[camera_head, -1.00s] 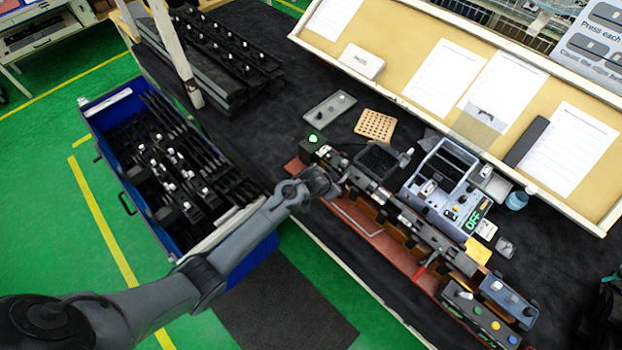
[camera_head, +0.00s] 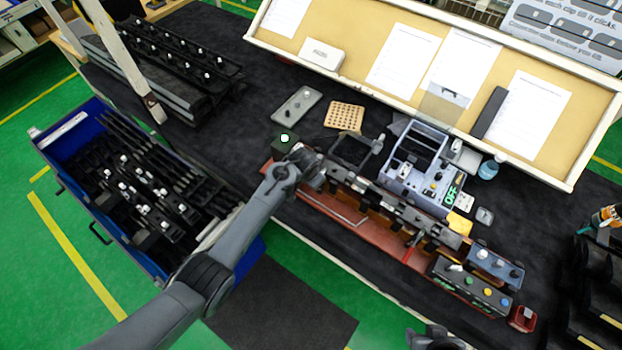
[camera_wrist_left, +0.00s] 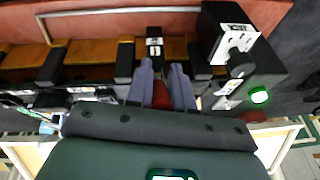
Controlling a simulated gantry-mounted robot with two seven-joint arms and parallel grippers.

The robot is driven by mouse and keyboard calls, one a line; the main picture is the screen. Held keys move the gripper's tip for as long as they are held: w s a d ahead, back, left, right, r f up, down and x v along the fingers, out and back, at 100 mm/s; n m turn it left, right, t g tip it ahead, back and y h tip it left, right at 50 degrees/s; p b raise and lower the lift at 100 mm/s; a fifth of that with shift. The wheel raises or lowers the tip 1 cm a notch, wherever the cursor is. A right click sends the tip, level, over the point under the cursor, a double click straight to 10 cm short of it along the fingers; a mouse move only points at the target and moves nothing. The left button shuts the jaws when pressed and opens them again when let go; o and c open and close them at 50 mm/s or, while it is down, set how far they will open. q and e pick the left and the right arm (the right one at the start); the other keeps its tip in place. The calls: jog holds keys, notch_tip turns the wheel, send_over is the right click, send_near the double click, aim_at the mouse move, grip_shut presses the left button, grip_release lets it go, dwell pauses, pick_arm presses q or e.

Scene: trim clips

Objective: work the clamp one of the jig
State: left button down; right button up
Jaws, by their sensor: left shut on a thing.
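The jig (camera_head: 345,212) is a long reddish base with a dark rail and several blocks along the bench's front edge. My left gripper (camera_head: 314,170) is at its left end, beside the dark block with a lit green lamp (camera_head: 285,138). In the left wrist view, the two grey fingers (camera_wrist_left: 163,92) are shut on a small red part, seemingly the handle of clamp one (camera_wrist_left: 161,97); the fingers and wrist hide most of it. Another red handle (camera_head: 413,239) stands farther right on the jig. A grey part at the bottom edge seems to be my right gripper (camera_head: 435,339); its fingers are unclear.
Behind the jig are a grey-blue device (camera_head: 415,165) reading OFF, a perforated tan block (camera_head: 344,116) and a grey tray (camera_head: 297,105). A blue bin (camera_head: 62,140) of dark parts stands left. A button box (camera_head: 470,288) is at the jig's right end.

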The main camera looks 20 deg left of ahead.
pick_arm(q)
jog(key=c, duration=1.1)
grip_release()
jog(key=shift+f, duration=0.1)
jog(key=shift+s+r, duration=0.1)
jog(key=shift+r, duration=0.35)
jog(key=shift+v, duration=4.95)
